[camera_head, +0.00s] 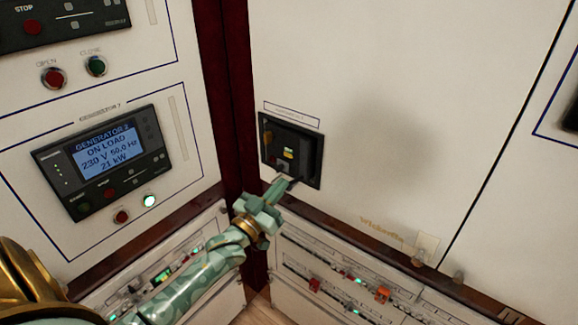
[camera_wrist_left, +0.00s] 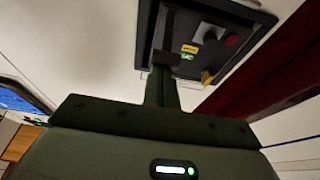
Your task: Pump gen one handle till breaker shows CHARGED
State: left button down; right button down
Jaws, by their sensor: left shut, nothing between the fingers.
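The black breaker (camera_head: 307,147) is set in the white cabinet front, under a small blank-looking label frame. A small yellow flag (camera_head: 288,154) shows on its face, too small to read; an ochre part (camera_head: 267,138) is at its left edge. I cannot make out the pump handle for certain. My left gripper (camera_head: 281,184) is shut and empty, its tips at the breaker's lower edge; I cannot tell whether they touch it. In the left wrist view, the shut fingers (camera_wrist_left: 166,62) overlap the breaker (camera_wrist_left: 232,17), beside the yellow flag (camera_wrist_left: 189,49) and a red round part (camera_wrist_left: 231,40). My right gripper is out of view.
To the left, a generator 2 panel (camera_head: 103,158) reads ON LOAD, 230 V, 50.0 Hz, 21 kW. Red (camera_head: 53,77) and green (camera_head: 95,66) buttons sit above it. Rows of small breakers (camera_head: 350,284) run below. The cabinet front right of the breaker is clear.

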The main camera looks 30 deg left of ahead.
pick_arm(q)
jog(key=shift+f, duration=0.15)
dwell(0.4)
notch_tip(320, 180, up, 4)
jog(key=p, duration=0.4)
jog(key=v, duration=1)
jog(key=shift+f+b, duration=0.3)
jog(key=shift+b, duration=0.05)
dwell(0.4)
